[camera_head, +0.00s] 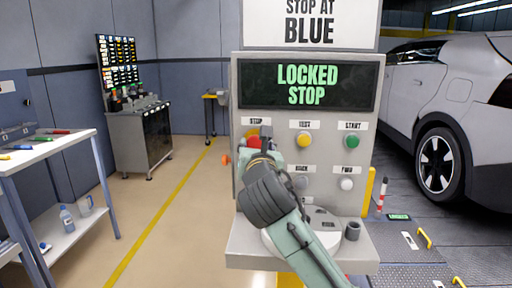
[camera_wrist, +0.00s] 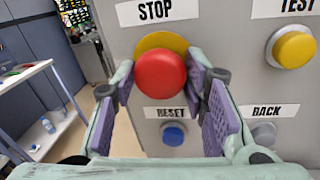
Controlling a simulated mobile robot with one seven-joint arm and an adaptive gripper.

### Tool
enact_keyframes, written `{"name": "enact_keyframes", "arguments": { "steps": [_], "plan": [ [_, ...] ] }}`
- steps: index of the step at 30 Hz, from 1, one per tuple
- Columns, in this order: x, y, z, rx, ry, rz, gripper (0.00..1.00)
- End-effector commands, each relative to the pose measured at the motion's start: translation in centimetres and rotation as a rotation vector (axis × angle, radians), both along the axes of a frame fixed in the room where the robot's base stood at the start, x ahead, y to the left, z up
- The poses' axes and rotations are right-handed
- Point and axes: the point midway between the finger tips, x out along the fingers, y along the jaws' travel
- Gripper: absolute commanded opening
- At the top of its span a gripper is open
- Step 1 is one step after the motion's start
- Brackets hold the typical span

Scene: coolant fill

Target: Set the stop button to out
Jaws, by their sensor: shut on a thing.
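The red stop button (camera_wrist: 160,84) is a round mushroom cap on a yellow base, under the label STOP in the wrist view. It also shows in the head view (camera_head: 253,141), partly covered by my gripper. My gripper (camera_wrist: 162,72) has one purple-padded finger on each side of the cap and is shut on it. The control panel's display (camera_head: 308,85) reads LOCKED STOP in green letters. Whether the button stands in or out cannot be told from these views.
A yellow TEST button (camera_head: 305,140), a green START button (camera_head: 352,142) and a white FWD button (camera_head: 346,184) are on the panel. A blue RESET button (camera_wrist: 174,134) is just below the stop button. A ledge (camera_head: 355,255) juts out below. A car (camera_head: 455,110) stands right.

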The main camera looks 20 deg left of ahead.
Motion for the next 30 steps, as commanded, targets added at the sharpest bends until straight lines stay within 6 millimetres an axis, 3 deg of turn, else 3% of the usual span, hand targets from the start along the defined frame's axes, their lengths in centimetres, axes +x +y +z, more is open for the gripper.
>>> {"name": "enact_keyframes", "arguments": {
  "steps": [11, 29, 30],
  "plan": [
    [0.0, -0.1, 0.0, 0.001, 0.001, -0.002, 0.00],
    [-1.6, -0.5, -0.1, -0.001, 0.001, -0.002, 0.00],
    [-1.6, -0.5, -0.1, -0.001, 0.002, -0.002, 0.41]
  ]
}}
